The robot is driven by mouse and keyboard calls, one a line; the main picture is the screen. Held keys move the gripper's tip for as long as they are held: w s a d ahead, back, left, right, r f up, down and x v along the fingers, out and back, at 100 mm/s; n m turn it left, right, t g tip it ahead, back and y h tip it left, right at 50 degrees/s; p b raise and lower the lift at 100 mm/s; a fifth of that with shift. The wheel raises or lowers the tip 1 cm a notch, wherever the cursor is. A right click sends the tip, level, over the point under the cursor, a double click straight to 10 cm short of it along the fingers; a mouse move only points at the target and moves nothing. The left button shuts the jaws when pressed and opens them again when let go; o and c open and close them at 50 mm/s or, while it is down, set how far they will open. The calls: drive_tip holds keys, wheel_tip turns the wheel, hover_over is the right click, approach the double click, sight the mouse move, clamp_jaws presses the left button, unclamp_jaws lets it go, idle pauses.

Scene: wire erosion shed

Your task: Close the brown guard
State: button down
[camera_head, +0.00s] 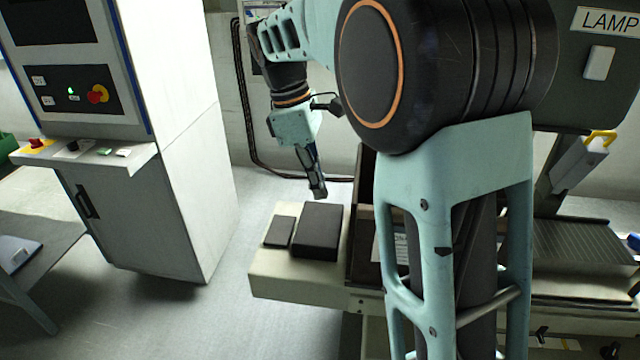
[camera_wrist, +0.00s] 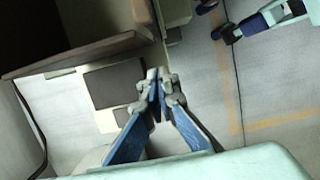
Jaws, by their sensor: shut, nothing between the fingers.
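The brown guard (camera_head: 364,165) shows as a dark brown upright panel at the left end of the machine bed in the head view, mostly hidden behind my arm. In the wrist view a brown panel edge (camera_wrist: 85,52) runs across the upper left, with a dark area behind it. How far the guard stands open I cannot tell. My gripper (camera_head: 319,192) is shut and empty, pointing down above the cream ledge, left of the guard and apart from it. Its closed fingertips (camera_wrist: 158,78) also show in the wrist view, to the right of the brown edge.
A large dark block (camera_head: 318,230) and a smaller dark plate (camera_head: 280,231) lie on the cream ledge (camera_head: 300,287) below my gripper. A white control cabinet (camera_head: 180,150) stands at left. A grey slatted surface (camera_head: 580,243) is at right. Floor between cabinet and ledge is clear.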

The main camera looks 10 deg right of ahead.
drive_tip(key=s+d+f+p, duration=0.1)
drive_tip(key=d+f, duration=0.4)
drive_tip(key=f, duration=0.2)
drive_tip(key=shift+s+d+f, duration=0.2)
drive_tip(key=shift+s+d, duration=0.1)
drive_tip(key=shift+s, duration=0.1)
drive_tip(key=shift+d, duration=0.1)
